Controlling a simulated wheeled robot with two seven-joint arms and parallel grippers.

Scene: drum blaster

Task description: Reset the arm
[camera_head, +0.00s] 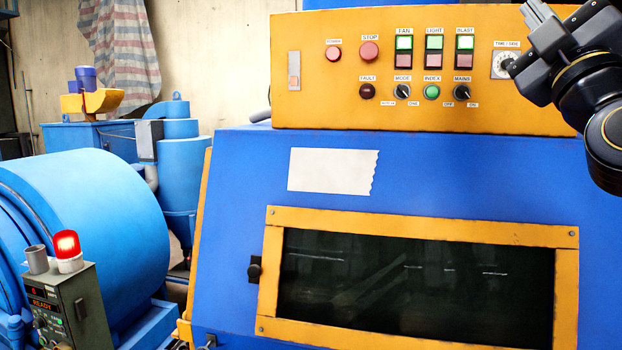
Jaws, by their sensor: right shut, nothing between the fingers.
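My right gripper (537,14) is at the top right of the head view, in front of the right end of the orange control panel (300,110). It points up and to the left, with its fingers shut and nothing between them. The black right arm (607,150) comes in from the right edge. The gripper body is beside the time dial (503,64) and close to it in the picture; I cannot tell whether they touch. My left gripper is not in view.
The blue blaster cabinet (230,240) has a dark window (420,285) in an orange frame. The panel carries red buttons (370,51), lit green switches and knobs. At left stand a blue drum (90,220) and a grey control box (75,305) with a lit red lamp (67,245).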

